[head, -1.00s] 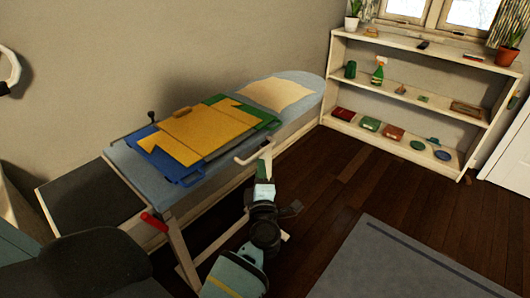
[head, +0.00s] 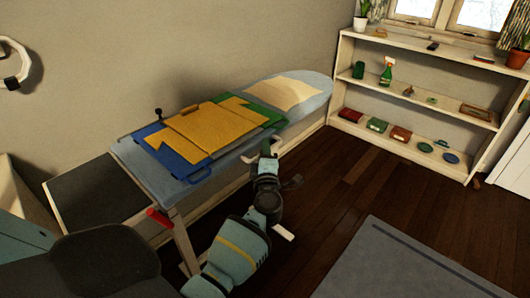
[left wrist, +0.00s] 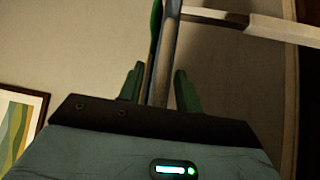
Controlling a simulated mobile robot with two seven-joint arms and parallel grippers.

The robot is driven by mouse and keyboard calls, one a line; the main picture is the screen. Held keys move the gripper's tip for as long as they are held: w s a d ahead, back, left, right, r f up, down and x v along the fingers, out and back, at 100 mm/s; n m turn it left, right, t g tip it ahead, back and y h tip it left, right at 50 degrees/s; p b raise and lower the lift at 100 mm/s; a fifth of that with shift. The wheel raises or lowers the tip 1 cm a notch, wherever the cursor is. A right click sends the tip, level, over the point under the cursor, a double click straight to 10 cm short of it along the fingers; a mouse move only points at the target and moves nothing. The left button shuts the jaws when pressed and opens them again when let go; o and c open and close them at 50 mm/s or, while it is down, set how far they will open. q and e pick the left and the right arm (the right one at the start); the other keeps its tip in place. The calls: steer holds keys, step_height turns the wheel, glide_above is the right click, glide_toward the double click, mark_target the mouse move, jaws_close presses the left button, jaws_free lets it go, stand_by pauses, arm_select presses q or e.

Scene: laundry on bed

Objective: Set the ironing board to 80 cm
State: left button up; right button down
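The ironing board (head: 140,165) stands along the wall with a light blue-grey top and pale legs. A red lever (head: 160,218) sits under its near end. My right gripper is not in view.
A yellow folding board (head: 205,130) with blue and green parts lies on the top, beside a beige cloth (head: 283,92). A white shelf (head: 400,92) with several items stands at the back right. A grey rug (head: 385,265) lies on the open wooden floor.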

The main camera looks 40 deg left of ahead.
arm_select(q)
jaws_close()
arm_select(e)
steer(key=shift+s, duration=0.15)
arm_select(q)
steer(key=shift+f, duration=0.1)
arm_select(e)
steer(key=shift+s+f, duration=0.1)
